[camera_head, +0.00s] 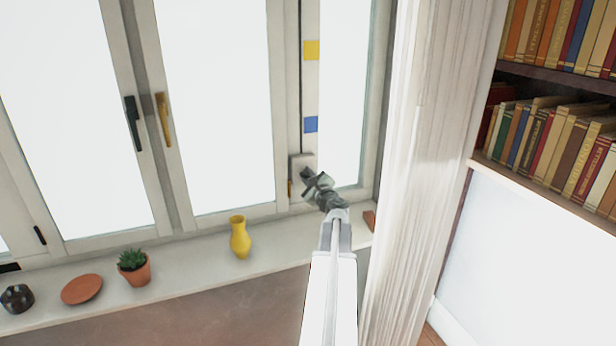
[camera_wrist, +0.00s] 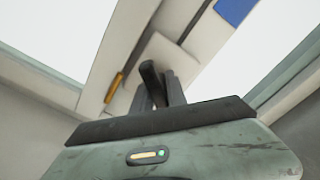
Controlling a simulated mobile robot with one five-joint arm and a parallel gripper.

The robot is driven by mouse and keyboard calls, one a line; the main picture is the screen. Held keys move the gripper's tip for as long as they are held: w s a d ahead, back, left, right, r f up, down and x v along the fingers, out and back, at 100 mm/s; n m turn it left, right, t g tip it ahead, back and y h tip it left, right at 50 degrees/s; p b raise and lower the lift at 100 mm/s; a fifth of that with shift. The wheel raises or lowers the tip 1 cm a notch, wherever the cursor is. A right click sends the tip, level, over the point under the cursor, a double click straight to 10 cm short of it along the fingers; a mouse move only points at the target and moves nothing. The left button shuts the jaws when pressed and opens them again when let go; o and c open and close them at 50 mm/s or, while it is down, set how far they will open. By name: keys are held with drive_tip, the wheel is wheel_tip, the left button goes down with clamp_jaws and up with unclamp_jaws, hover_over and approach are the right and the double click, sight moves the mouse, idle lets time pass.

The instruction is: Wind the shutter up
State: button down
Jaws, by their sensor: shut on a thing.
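The shutter winder is a pale box (camera_head: 301,163) on the window frame, with a dark cord or rod running up from it. Its dark crank handle (camera_wrist: 150,74) shows in the wrist view, in front of the pale box (camera_wrist: 165,58). My gripper (camera_head: 310,178) is at the box, and in the wrist view its fingers (camera_wrist: 162,92) are shut on the handle. The fingers hide part of the handle. No shutter panel shows over the bright panes. A yellow mark (camera_head: 311,50) and a blue mark (camera_head: 311,124) are on the frame above the box.
On the sill (camera_head: 195,255) stand a yellow vase (camera_head: 240,238), a potted plant (camera_head: 134,266), a terracotta saucer (camera_head: 82,289) and a dark pot (camera_head: 17,298). A white curtain (camera_head: 420,150) hangs close to the right of my arm. Bookshelves (camera_head: 545,75) are farther right.

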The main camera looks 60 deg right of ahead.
idle(0.3)
drive_tip(key=c, duration=1.3)
unclamp_jaws()
drive_tip(key=shift+c, duration=0.2)
drive_tip(key=shift+s, duration=0.1)
drive_tip(key=v, duration=0.7)
drive_tip(key=shift+s+a, duration=0.25)
